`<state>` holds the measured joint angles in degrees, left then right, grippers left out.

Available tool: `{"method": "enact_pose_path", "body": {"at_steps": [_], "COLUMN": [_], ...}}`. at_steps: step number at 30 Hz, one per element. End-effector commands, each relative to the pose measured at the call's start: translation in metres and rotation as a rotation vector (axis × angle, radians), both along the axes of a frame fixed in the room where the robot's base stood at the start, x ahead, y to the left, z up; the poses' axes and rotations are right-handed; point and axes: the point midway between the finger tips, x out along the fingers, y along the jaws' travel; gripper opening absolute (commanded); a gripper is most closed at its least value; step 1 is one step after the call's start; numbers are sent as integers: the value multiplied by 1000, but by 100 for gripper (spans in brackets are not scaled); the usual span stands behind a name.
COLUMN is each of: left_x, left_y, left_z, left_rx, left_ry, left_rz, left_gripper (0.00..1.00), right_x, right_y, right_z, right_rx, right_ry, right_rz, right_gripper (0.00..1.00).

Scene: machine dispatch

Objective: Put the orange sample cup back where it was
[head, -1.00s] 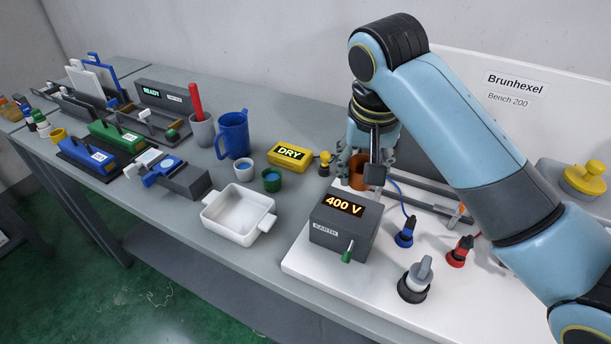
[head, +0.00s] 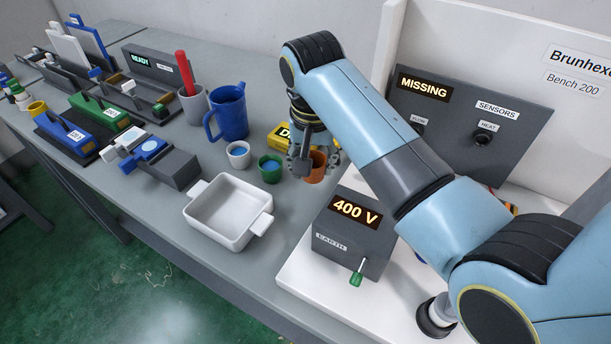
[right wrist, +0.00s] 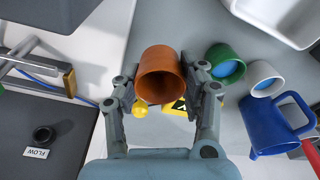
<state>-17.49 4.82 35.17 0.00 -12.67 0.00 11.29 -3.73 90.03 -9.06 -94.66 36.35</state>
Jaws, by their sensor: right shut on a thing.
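The orange sample cup (head: 316,166) is between the fingers of my right gripper (head: 312,160), which is shut on it. In the right wrist view the cup (right wrist: 161,75) is held between the two fingers of the gripper (right wrist: 163,90). In the head view the cup is to the right of the green cup (head: 270,168), behind the 400 V box. I cannot tell whether its base touches the surface. My left gripper is not in view.
A white cup (head: 238,154), a blue jug (head: 230,113) and a white tray (head: 228,240) stand to the left. The 400 V box (head: 341,243) stands in front, on the white board.

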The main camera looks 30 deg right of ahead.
Motion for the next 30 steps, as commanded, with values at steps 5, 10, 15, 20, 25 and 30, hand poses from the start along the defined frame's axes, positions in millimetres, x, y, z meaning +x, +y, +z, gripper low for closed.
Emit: {"method": "enact_pose_path", "body": {"at_steps": [5,10,15,20,25,30], "left_x": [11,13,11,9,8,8], "left_y": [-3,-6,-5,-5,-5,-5], "left_z": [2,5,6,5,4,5], "left_rx": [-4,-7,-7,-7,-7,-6], "left_ry": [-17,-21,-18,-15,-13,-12], "left_rz": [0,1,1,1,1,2], "left_gripper": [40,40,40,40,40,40], "right_x": [9,9,9,9,9,9], "right_y": [11,11,11,11,11,11], "right_z": [-10,-34,-49,-50,-52,-52], "right_rx": [-2,-2,-1,0,-1,-1], "right_ry": [0,3,-1,-1,0,-1], "right_rz": [1,1,0,-1,0,0], "right_gripper": [10,10,10,10,43,65]}}
